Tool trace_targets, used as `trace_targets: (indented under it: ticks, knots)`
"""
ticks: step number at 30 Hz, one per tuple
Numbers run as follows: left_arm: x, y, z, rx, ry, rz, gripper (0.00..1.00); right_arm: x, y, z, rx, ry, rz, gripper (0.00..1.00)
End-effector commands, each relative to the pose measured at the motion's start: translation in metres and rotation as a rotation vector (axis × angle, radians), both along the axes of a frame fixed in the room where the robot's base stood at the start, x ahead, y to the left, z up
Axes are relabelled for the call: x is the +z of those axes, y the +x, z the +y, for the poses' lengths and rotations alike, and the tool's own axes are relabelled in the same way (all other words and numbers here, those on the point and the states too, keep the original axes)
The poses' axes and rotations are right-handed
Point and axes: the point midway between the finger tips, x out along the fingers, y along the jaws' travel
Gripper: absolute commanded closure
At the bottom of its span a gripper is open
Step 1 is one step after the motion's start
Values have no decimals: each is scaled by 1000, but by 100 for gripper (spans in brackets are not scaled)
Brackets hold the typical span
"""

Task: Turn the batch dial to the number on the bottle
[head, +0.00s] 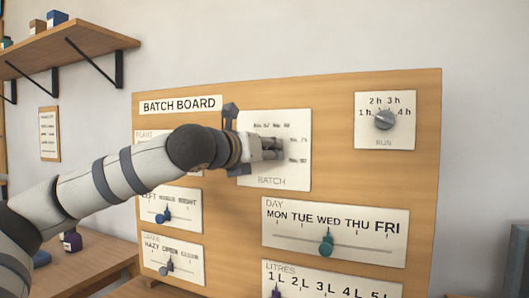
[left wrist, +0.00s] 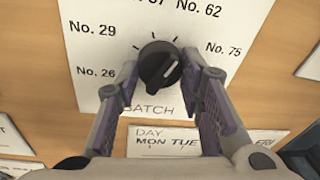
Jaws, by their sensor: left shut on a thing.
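The batch dial (left wrist: 158,62) is a round black knob on a white plate, marked BATCH in the head view (head: 262,181). In the left wrist view its light pointer line slants up and right, roughly towards the No. 62 and No. 75 side. No. 29 and No. 26 are on the left; the top label is partly cut off. My left gripper (left wrist: 161,73) is shut on the dial, one finger on each side. In the head view the gripper (head: 268,148) hides most of the dial. A small dark bottle (head: 72,241) stands at far left; no number on it is readable.
The wooden batch board (head: 425,180) also carries a RUN knob (head: 384,120), a DAY slider (head: 326,246), a LITRES slider (head: 276,292) and two sliders at left, partly behind my arm. A wall shelf (head: 70,45) hangs upper left.

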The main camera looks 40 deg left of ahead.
Motion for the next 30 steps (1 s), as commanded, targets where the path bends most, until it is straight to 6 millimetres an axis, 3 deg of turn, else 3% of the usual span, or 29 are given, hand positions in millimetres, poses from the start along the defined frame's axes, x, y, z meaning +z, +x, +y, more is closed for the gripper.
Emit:
trace_targets:
  ticks: [9, 10, 12, 23, 30]
  knots:
    - [0, 0, 0, 0, 0, 0, 93, 0, 0, 0, 0, 0, 0, 60]
    - [0, 0, 0, 0, 0, 0, 61, 0, 0, 0, 0, 0, 0, 60]
    - [0, 0, 0, 0, 0, 0, 45, 0, 0, 0, 0, 0, 0, 60]
    - [1, -7, -1, 1, -2, -1, 45, 0, 0, 0, 0, 0, 0, 60]
    - [8, -66, -14, -1, -1, -7, 45, 0, 0, 0, 0, 0, -1, 60]
